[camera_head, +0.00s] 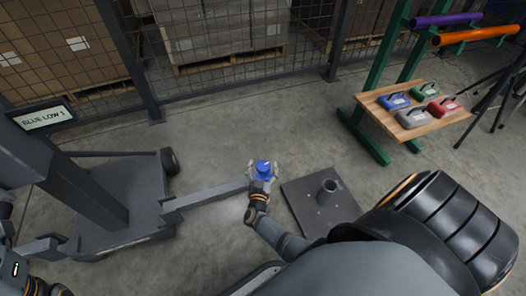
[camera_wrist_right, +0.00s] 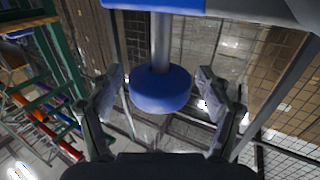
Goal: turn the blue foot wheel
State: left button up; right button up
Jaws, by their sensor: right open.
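The blue foot wheel (camera_head: 263,167) sits at the end of a low grey arm of the cart-like stand on the left. It also shows in the right wrist view as a blue disc (camera_wrist_right: 160,92) on a grey shaft. My right gripper (camera_head: 263,172) is open, with one finger on each side of the wheel. In the right wrist view, gaps show between the fingers (camera_wrist_right: 161,76) and the disc, so they look apart from it. Only part of my left arm shows at the lower left; its gripper fingers are out of frame.
A sign (camera_head: 43,118) reading "BLUE LOW 1" tops the stand. A dark floor plate with a short tube (camera_head: 326,190) lies right of the wheel. A wooden bench (camera_head: 425,121) holds several coloured weights. A mesh fence (camera_head: 215,92) runs behind. Floor between wheel and fence is clear.

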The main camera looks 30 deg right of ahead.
notch_tip(320, 180, up, 10)
dwell(0.6)
